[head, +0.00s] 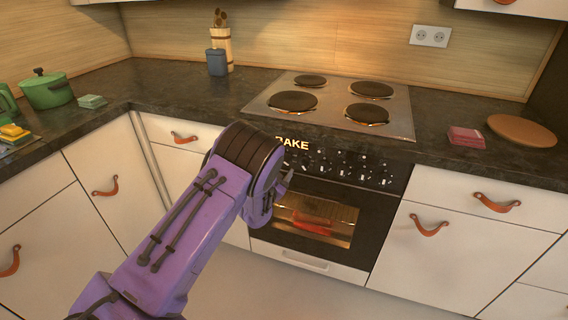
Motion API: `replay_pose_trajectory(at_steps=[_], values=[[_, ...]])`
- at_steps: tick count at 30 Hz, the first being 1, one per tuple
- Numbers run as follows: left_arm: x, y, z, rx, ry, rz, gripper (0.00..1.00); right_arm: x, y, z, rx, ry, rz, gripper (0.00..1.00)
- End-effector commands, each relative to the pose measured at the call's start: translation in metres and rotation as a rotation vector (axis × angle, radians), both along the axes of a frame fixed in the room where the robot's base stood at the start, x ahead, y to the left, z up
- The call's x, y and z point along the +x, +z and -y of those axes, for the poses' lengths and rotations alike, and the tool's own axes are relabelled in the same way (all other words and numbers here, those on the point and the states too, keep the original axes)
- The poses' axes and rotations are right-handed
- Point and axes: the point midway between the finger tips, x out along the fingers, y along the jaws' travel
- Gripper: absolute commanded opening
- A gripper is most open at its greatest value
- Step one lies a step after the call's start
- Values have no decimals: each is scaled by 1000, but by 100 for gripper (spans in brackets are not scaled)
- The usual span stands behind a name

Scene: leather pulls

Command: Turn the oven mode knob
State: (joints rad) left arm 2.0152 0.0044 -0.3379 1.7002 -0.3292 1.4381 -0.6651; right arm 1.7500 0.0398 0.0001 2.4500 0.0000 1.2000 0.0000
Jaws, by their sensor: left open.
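The oven (337,212) is built in under the hob, with a black control panel (350,165) carrying several small knobs. Lit letters ending in "AKE" (293,143) show on the panel's upper left. Which knob sets the mode cannot be told, and my arm hides the panel's left end. My left gripper (286,183) is open, in front of the panel's left part and the top of the oven door. Its fingers are small and partly hidden by my wrist, so contact with a knob cannot be told. My right gripper is not in view.
The hob (398,108) has several dark plates. The dark counter (455,122) overhangs white drawers with leather pulls (429,226). A green pot (46,90), a utensil holder (221,46), pink cloths (466,137) and a round board (521,131) stand on it. Floor is clear below the oven.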

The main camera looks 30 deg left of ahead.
Motion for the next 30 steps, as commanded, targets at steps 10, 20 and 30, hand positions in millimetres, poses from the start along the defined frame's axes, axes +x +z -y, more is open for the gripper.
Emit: replay_pose_trajectory(at_steps=[10,20,30], values=[[39,-1,-10,-4,1,-2,64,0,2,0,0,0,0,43],[39,-1,-10,-3,2,-3,22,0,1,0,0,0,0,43],[38,-1,-10,-24,2,2,10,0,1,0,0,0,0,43]])
